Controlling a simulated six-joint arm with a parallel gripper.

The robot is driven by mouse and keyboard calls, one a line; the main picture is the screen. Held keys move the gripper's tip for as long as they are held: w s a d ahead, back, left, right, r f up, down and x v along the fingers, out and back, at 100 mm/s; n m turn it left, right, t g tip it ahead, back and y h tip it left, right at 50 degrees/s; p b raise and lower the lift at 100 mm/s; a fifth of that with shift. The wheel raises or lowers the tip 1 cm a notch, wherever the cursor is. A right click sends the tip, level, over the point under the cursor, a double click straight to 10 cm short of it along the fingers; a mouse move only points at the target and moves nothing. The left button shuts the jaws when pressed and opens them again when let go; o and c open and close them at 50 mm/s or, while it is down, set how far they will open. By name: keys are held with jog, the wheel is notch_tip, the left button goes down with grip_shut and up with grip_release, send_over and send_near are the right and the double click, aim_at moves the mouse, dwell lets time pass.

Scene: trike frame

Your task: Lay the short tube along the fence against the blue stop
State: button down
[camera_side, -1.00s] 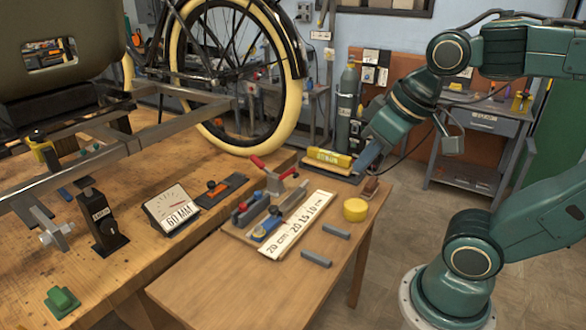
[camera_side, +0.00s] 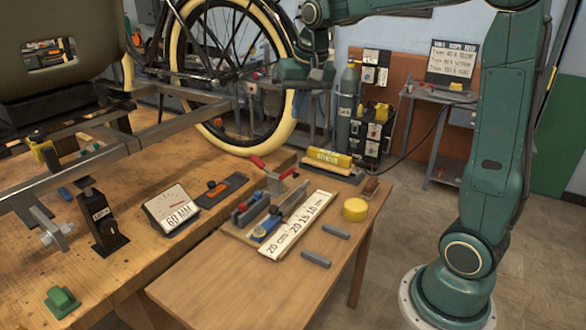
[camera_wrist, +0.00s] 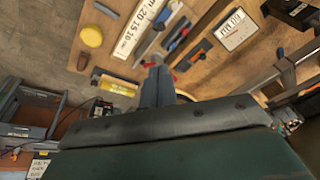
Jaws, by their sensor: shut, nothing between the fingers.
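Two short grey tubes lie loose on the small wooden table in the side view: one nearer the front (camera_side: 315,258), one farther back (camera_side: 336,231). They look alike in length; I cannot tell which is the shorter. The fence (camera_side: 294,200) is a grey bar on the measuring jig, beside a white ruler strip (camera_side: 300,222). The blue stop (camera_side: 265,229) sits near the fence's front end. No tube lies along the fence. My gripper (camera_wrist: 157,72) is shut and empty, high above the table's far end, with its fingers towards the jig in the wrist view.
A yellow round tin (camera_side: 355,209), a brown block (camera_side: 370,188) and a yellow cylinder on a tray (camera_side: 328,158) stand nearby. A dial gauge (camera_side: 172,209) is on the left bench. The table's front is clear.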

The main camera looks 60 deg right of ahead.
jog(key=w+d+f+m+g, duration=0.1)
jog(key=w+d+f+m, duration=0.2)
jog(key=w+d+f, duration=0.3)
jog(key=w+d+f+m+g, duration=0.15)
jog(key=w+d+f, duration=0.25)
jog(key=d, duration=0.4)
jog(key=d+f+m+y, duration=0.1)
jog(key=d+f+m, duration=0.4)
jog(key=d+f, duration=0.8)
notch_tip(320, 180, down, 4)
jog(key=shift+w, duration=0.3)
jog(key=shift+m+g, duration=0.25)
jog(key=f, duration=0.6)
jog(key=a+f, duration=0.1)
jog(key=f, duration=0.3)
jog(key=shift+a, duration=1.5)
jog(key=shift+a, duration=0.9)
